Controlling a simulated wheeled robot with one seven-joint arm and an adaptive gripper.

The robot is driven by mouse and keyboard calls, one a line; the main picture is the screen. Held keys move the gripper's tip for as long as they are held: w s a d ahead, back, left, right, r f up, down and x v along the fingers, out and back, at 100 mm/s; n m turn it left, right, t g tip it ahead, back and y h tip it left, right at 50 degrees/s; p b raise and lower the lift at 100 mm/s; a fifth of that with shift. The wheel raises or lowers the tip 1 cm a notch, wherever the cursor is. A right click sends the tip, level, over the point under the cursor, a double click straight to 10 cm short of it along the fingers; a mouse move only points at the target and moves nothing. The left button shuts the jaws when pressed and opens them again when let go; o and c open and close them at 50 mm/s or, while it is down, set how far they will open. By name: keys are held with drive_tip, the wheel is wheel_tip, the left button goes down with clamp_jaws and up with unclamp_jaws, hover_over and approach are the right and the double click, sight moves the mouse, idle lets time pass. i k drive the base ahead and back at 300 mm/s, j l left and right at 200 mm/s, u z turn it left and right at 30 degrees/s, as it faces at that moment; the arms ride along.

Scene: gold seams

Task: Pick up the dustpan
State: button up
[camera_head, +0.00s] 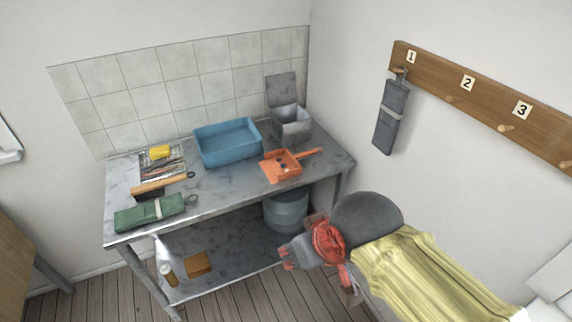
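The orange dustpan (281,168) lies on the grey metal table near its front right. Its handle points right, toward the table's right end. Some small dark bits show in its pan. My gripper (288,259), grey and red at the end of my yellow-sleeved arm, is in front of the table and below the dustpan in the picture. It is apart from the dustpan. Its fingers are small and partly hidden, so I cannot tell whether they are open or shut.
On the table (225,188) stand a blue tub (229,143), a grey lidded bin (291,124), a tool tray (162,165), a wooden-handled brush (160,185) and a green roll (150,213). A grey bucket (286,210) is below. A peg rail (482,92) holds a grey pouch (391,116).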

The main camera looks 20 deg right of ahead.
sight(273, 169)
drive_tip(key=i+l+z, duration=0.15)
drive_tip(key=i, duration=0.25)
drive_tip(key=i+l+z, duration=0.15)
drive_tip(key=i, duration=0.25)
drive_tip(key=i+l+z, duration=0.15)
drive_tip(key=i, duration=0.3)
drive_tip(key=z, duration=1.2)
